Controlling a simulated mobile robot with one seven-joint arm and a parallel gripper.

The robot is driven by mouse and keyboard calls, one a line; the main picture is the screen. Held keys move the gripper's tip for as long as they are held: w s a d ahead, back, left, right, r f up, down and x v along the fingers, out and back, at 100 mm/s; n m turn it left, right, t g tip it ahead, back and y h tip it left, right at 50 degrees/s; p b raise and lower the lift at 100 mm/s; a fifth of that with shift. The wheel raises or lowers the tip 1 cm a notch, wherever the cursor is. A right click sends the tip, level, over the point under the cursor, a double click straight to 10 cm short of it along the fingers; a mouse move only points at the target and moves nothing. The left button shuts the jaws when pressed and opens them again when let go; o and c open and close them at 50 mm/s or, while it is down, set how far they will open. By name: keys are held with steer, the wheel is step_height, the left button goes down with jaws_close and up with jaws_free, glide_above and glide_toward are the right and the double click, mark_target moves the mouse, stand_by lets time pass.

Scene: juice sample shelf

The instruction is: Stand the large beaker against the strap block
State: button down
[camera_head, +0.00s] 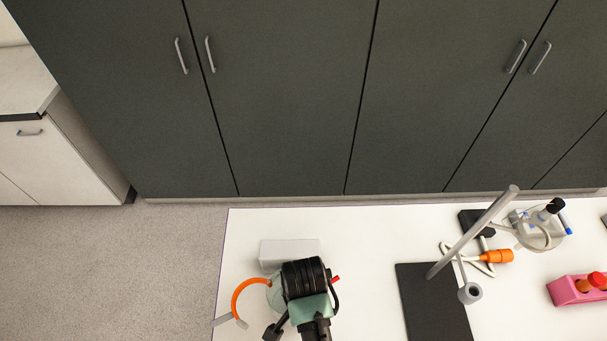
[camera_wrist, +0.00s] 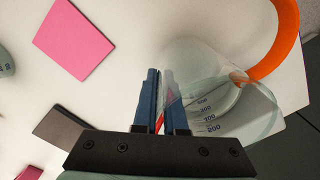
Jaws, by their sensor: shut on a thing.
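The large beaker (camera_wrist: 215,110) is clear glass with dark volume marks, close to the fingers in the wrist view. My gripper (camera_wrist: 162,72) is shut on its wall, with the blue fingers near together and the beaker body to their right. In the head view my dark wrist covers the fingertips and most of the beaker. A light grey block (camera_head: 288,250), which seems to be the strap block, lies just behind my wrist at the table's left end. Whether beaker and block touch is unclear.
An orange band (camera_head: 243,291) with grey ends curves beside the beaker, near the table's left edge. A stand (camera_head: 428,295) with a dark base and leaning rod is to the right. A pink rack (camera_head: 573,290) is farther right. A pink square (camera_wrist: 76,40) lies flat on the white table.

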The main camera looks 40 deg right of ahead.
steer(key=shift+w+d+f, duration=0.6)
steer(key=shift+w+f, duration=0.2)
steer(key=shift+w, duration=0.15)
steer(key=shift+f, duration=0.1)
steer(key=shift+f, duration=0.15)
steer(key=c, duration=1)
jaws_free()
step_height(320, 180, up, 12)
steer(key=shift+r, duration=0.15)
